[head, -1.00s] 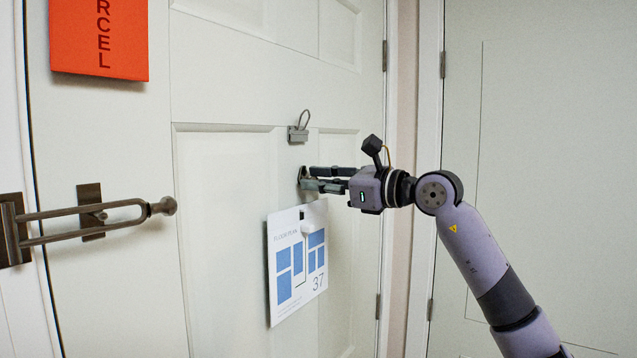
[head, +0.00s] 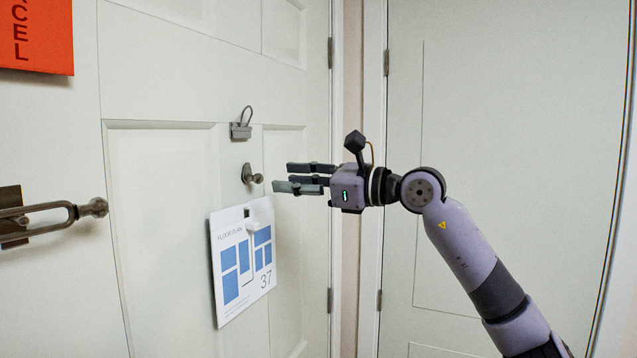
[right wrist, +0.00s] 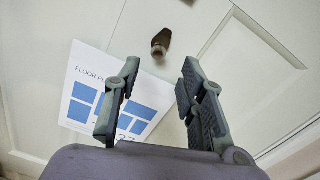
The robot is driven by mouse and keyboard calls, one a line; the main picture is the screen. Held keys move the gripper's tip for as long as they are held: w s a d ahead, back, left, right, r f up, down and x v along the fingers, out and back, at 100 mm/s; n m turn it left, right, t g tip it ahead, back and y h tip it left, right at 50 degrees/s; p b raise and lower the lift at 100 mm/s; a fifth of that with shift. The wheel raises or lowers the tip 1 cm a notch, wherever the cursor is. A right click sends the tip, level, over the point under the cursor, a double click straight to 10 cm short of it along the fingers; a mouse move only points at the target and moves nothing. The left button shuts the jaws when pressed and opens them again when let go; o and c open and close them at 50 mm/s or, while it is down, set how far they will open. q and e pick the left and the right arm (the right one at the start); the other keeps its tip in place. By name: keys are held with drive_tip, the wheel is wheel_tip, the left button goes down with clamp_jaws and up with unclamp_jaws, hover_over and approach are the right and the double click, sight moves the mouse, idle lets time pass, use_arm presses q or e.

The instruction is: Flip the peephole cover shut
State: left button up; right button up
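The peephole fitting (head: 250,174) is a small dark metal piece on the white door, below a metal clip. It has a plate and a rounded end that sticks out. In the right wrist view it is a brown teardrop-shaped piece (right wrist: 161,42) above and between my fingertips. I cannot tell whether the cover lies over the hole. My right gripper (head: 303,178) is just right of the fitting, apart from it, with its fingers pointing left. Its fingers are spread and empty in the right wrist view (right wrist: 158,75). My left gripper is not in view.
A floor plan card (head: 243,262) hangs below the fitting. The metal clip (head: 241,127) sits above it. Another door (head: 500,120) stands at right.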

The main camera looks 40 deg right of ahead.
drive_tip(key=shift+v, duration=2.65)
